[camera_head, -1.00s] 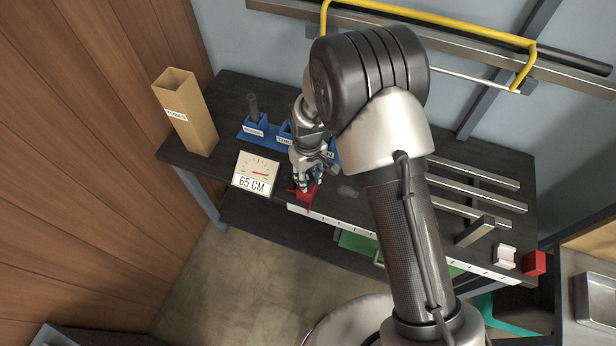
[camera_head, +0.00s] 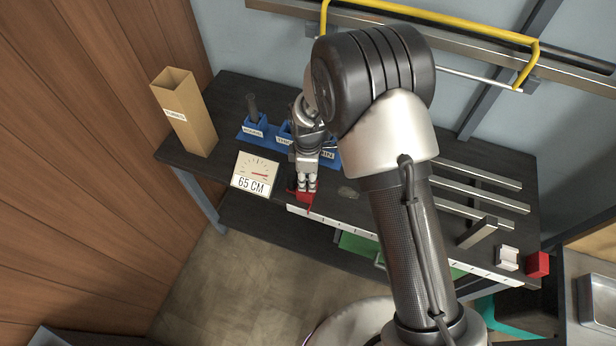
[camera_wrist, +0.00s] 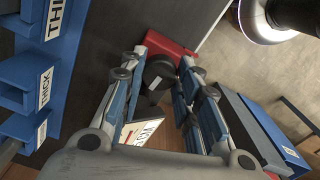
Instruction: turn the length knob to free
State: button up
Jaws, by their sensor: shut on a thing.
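The length knob is a dark round knob (camera_wrist: 158,72) between my fingers in the wrist view, next to a red block (camera_wrist: 170,45). In the head view the red part (camera_head: 303,199) sits at the bench's front edge, and my gripper hides the knob there. My gripper (camera_head: 307,187) points down at it. In the wrist view its two fingers (camera_wrist: 160,90) stand on either side of the knob, closed on it. A dial sign reading 65 CM (camera_head: 254,174) stands left of my gripper. I cannot read a free mark on the knob.
Blue labelled bins (camera_head: 255,128) stand behind my gripper. A tall cardboard box (camera_head: 185,112) is at the bench's left end. Metal bars (camera_head: 475,175) lie at the right, with a white block (camera_head: 507,257) and a red block (camera_head: 537,264) at the front right.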

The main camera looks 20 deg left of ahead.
jog(key=shift+n, duration=0.9)
jog(key=o, duration=1.1)
notch_tip(320, 180, up, 12)
dwell(0.3)
